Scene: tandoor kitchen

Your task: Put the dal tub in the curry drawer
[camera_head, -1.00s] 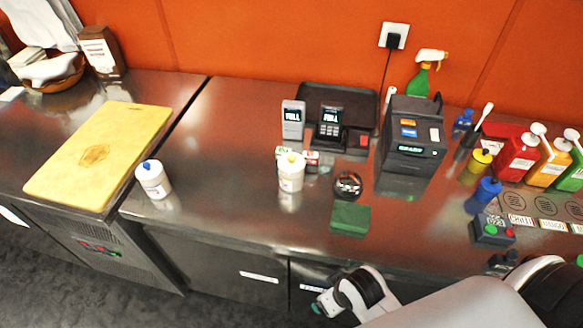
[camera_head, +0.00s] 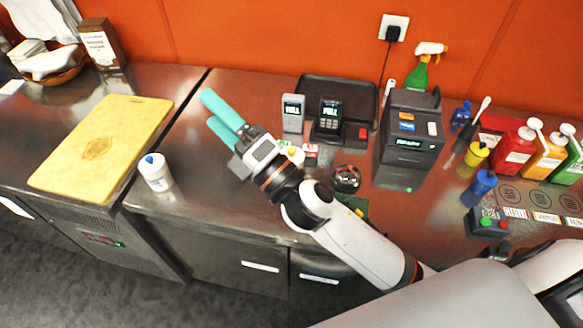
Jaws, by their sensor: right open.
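A white tub with a blue knob (camera_head: 156,173) stands upright on the steel counter, right of the yellow board. A second white tub with a yellow knob (camera_head: 294,154) stands mid-counter, mostly hidden behind my right wrist. Their labels are too small to read, so I cannot tell which is the dal tub. Two shut drawer fronts with white label strips, a left one (camera_head: 215,262) and a right one (camera_head: 310,265), are below the counter edge; their words are unreadable. My right gripper (camera_head: 211,110), with teal fingers, is open and empty above the counter, up and right of the blue-knob tub. My left gripper is not visible.
A yellow cutting board (camera_head: 100,150) lies at left. A card terminal (camera_head: 330,118), a black printer (camera_head: 408,140) and a round dark object (camera_head: 346,178) stand right of the gripper. Sauce bottles (camera_head: 515,150) crowd the far right. Counter around the blue-knob tub is clear.

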